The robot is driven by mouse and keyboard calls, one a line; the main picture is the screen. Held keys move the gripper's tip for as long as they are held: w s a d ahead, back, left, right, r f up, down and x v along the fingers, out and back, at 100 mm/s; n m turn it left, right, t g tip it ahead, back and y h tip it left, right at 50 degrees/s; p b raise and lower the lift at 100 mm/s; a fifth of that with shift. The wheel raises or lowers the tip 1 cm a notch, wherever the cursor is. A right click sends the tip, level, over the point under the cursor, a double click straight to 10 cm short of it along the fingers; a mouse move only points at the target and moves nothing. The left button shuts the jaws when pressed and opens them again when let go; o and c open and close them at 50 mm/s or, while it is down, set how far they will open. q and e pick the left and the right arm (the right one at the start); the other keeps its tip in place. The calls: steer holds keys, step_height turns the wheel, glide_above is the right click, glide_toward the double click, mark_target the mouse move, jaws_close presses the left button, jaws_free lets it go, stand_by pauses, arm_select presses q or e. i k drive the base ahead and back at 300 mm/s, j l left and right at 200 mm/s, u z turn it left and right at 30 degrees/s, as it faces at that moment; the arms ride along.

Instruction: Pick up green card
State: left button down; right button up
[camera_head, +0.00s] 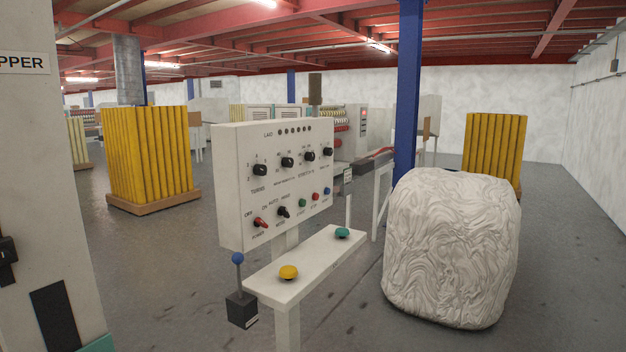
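I see no green card that I can make out in the head view. A round green button (342,233) and a round yellow button (288,272) sit on a narrow white shelf (318,258) in front of the control panel. A small teal-green surface (97,344) shows at the bottom left edge, cut off by the frame; I cannot tell what it is. Neither of my grippers is in view.
A white control panel (230,170) with knobs stands at centre, with a blue-knobbed lever (238,259) below. A large wrinkled white bale (452,248) and blue column (408,90) stand right. A grey cabinet (45,180) fills the left. Open floor (160,270) lies between.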

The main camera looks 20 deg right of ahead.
mark_target(347, 172)
steer(key=i+l+u, duration=0.1)
steer(key=l, duration=0.25)
steer(key=i+l+u, duration=0.1)
steer(key=i+l, duration=0.4)
steer(key=l, duration=0.25)
steer(key=i+l+u, duration=0.15)
steer(key=l, duration=0.2)
steer(key=i+l+u, duration=0.1)
steer(key=l, duration=0.3)
steer(key=i+l+u, duration=0.1)
steer(key=l, duration=0.3)
steer(key=i, duration=0.1)
